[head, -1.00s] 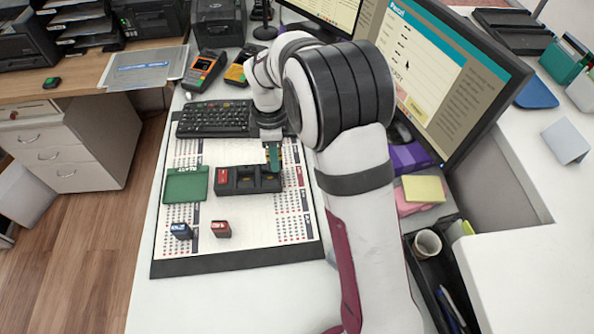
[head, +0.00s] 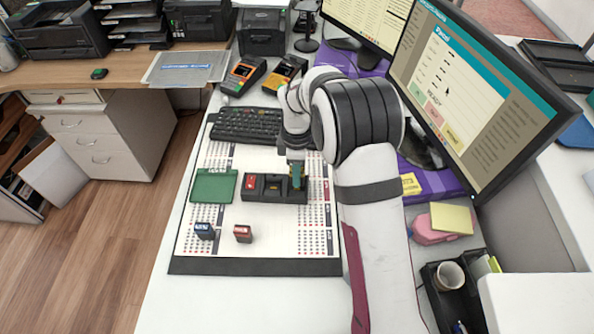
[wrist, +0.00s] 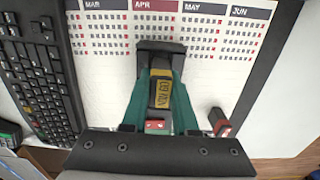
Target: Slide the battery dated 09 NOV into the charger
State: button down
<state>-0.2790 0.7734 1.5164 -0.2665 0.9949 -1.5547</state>
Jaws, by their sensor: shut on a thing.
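My gripper (head: 296,180) is shut on a dark battery with a yellow label (wrist: 161,92). The label appears to read 09 NOV, upside down in the wrist view. The black charger (head: 264,195) lies on the calendar mat, and its far end (wrist: 158,49) shows in the wrist view. The held battery is at the charger's right end in the head view. I cannot tell how deep it sits in the slot. A red-labelled battery (head: 251,182) sits in the charger's left bay, and its red face also shows in the wrist view (wrist: 157,125).
A blue-topped battery (head: 204,231) and a red-topped battery (head: 243,233) stand on the calendar mat (head: 280,250) in front of the charger. A green tray (head: 214,186) lies left of the charger. A keyboard (head: 246,124) is behind it, and a monitor (head: 470,90) stands right.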

jog(key=shift+f, duration=1.2)
dwell(0.4)
jog(key=c, duration=0.6)
grip_release()
notch_tip(320, 180, up, 16)
jog(key=s+d+r+m, duration=0.3)
jog(key=s+m, duration=0.2)
jog(key=s, duration=0.1)
jog(key=s+d+r+m, duration=0.2)
jog(key=s+d+m, duration=0.1)
jog(key=s+m, duration=0.3)
jog(key=s+d+f+m+y, duration=0.1)
jog(key=s+m, duration=0.5)
jog(key=s, duration=0.3)
jog(key=s+d+f+m, duration=0.2)
jog(key=s+m, duration=0.4)
jog(key=s, duration=0.4)
jog(key=shift+s+d+f+m+y, duration=0.15)
jog(key=shift+s+f+m+y, duration=0.15)
jog(key=shift+y, duration=0.1)
